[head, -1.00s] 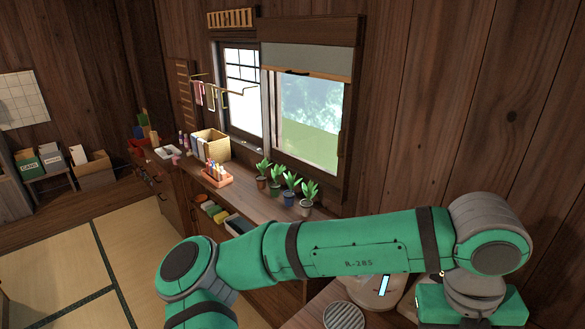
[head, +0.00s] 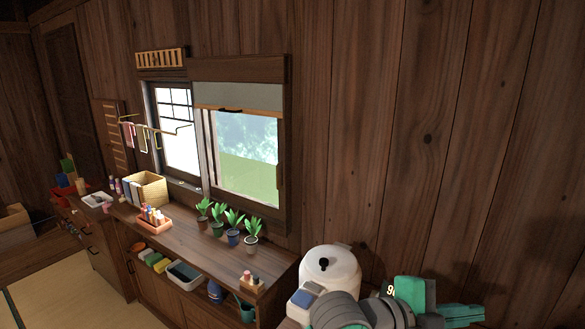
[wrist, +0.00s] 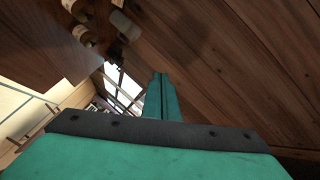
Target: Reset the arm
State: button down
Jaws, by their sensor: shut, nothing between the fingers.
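My green arm with grey joints is folded low at the bottom right of the head view. My gripper (wrist: 161,82) shows in the wrist view as two green fingers pressed together, with nothing between them. It points past the wooden wall toward the window and is clear of any object. In the head view, green parts of my arm end lie beside a white rounded container with a black knob (head: 330,270), in front of the wall.
A long wooden counter (head: 190,240) runs under the window (head: 245,155). It bears several potted plants (head: 233,238), a red tray of bottles (head: 154,222) and a woven box (head: 150,188). A shelf below holds a grey bin (head: 184,275). Tatami floor (head: 50,295) is open at the lower left.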

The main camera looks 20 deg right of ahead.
jog(key=w+a+f+n+t+h, duration=0.3)
jog(key=w+a+n+t, duration=0.3)
jog(key=w+n+t, duration=0.55)
jog(key=a+f+n+t+y, duration=0.4)
jog(key=a+f+n, duration=0.35)
jog(key=n, duration=0.25)
jog(key=s+a+f+n+t+y, duration=0.1)
jog(key=s+a+f+n+y, duration=0.25)
jog(key=a+f, duration=0.3)
jog(key=s+a+f+n+t+y, duration=0.2)
jog(key=a+f+n+y, duration=0.25)
jog(key=f, duration=0.35)
jog(key=s+a+f+g+y, duration=0.1)
jog(key=s+a+f+y, duration=0.2)
jog(key=s+a, duration=0.5)
jog(key=s+a+f+g+y, duration=0.1)
jog(key=s+a+f+y, duration=0.2)
jog(key=s, duration=1.2)
jog(key=a+f+n, duration=0.1)
jog(key=a+f, duration=0.1)
jog(key=a, duration=0.3)
jog(key=shift+s+a+y, duration=0.25)
jog(key=shift+s+y, duration=0.05)
jog(key=shift+s, duration=0.1)
jog(key=shift+w+f, duration=0.1)
